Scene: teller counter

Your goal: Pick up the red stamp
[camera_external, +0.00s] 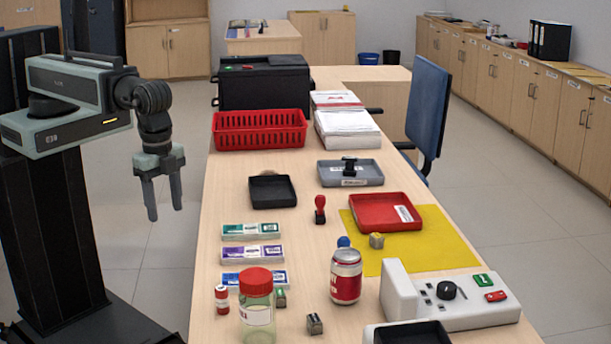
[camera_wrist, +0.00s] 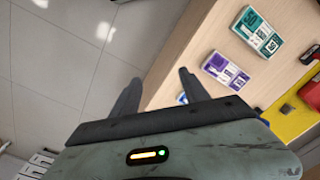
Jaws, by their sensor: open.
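The red stamp (camera_external: 320,208) stands upright on the counter (camera_external: 225,190), between the black square tray and the red tray, in the external view. I cannot make it out for certain in the wrist view. My gripper (camera_external: 165,214) hangs off the left side of the counter with its fingers pointing down, open and empty. In the wrist view my gripper (camera_wrist: 157,90) shows its two fingers spread apart over the floor and the counter's edge.
Near the stamp are a black tray (camera_external: 272,201), a red tray (camera_external: 385,225) on a yellow sheet (camera_external: 430,255), and a grey tray (camera_external: 335,177). Label boxes (camera_external: 252,231), a jar (camera_external: 257,315) and a can (camera_external: 346,284) stand nearer. A red basket (camera_external: 260,140) stands behind.

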